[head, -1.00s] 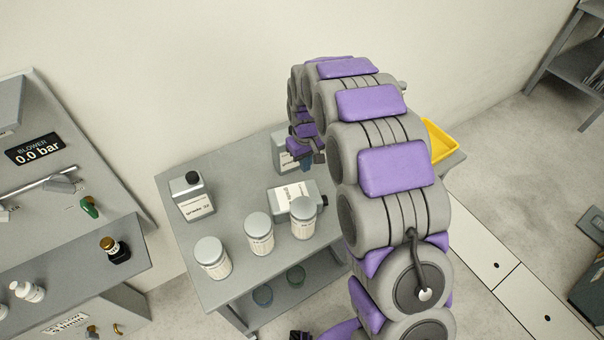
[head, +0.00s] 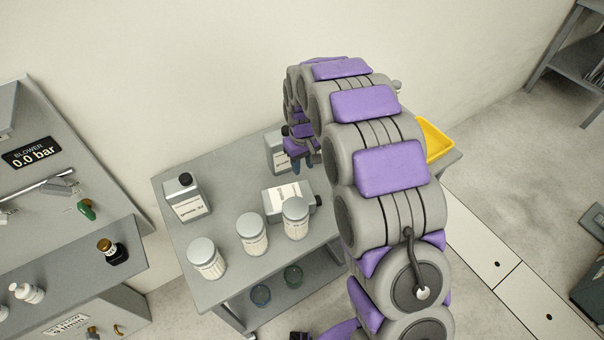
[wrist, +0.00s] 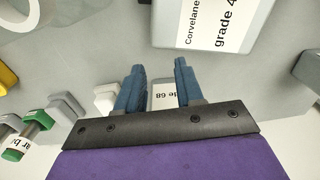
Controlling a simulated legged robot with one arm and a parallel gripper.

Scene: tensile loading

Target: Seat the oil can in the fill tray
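Three oil cans, grey with labels, are on the table. One stands upright at the left (head: 187,200), one stands at the back (head: 276,153) partly hidden by my gripper, and one lies on its side (head: 284,200) with its dark cap to the right. My gripper (head: 303,164) is above the table by the back can. In the wrist view my gripper (wrist: 158,82) has its blue fingers apart. A can label ending in "68" (wrist: 164,98) shows between them, apparently farther off. A large can marked "Corvelane grade 4" (wrist: 215,22) is beyond the fingertips. I cannot tell which tray is the fill tray.
A yellow tray (head: 436,140) is at the table's right end, partly behind my arm. Several white-filled jars, including one at the front left (head: 207,259), stand along the table's (head: 230,289) front edge. A blower panel (head: 35,148) stands to the left.

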